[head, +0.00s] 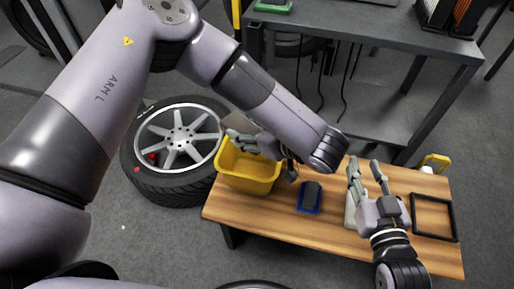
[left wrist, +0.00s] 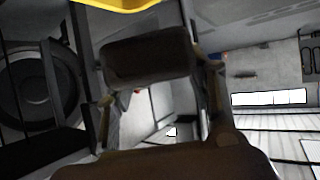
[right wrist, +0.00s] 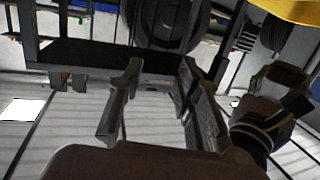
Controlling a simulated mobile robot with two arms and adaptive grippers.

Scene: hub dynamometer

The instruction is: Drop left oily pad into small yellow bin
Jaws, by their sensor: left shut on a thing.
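The small yellow bin (head: 248,181) stands at the left end of the wooden bench. My left gripper (head: 236,139) is over the bin's back rim, its fingers pointing left. In the left wrist view, it is shut on a dark oily pad (left wrist: 150,58), held between the fingertips. The bin's yellow edge (left wrist: 115,4) shows at the top of that view. I cannot clearly make out the held pad in the head view. My right gripper (head: 366,168) is above the bench's right half, fingers apart and empty; the right wrist view also shows the gap.
A blue holder (head: 309,206) with a dark block lies mid-bench. A pale object (head: 350,212) is partly behind my right gripper. A black-framed tray (head: 434,237) lies at the right end. A wheel with tyre (head: 140,176) is left of the bench; a grey table (head: 370,38) stands behind.

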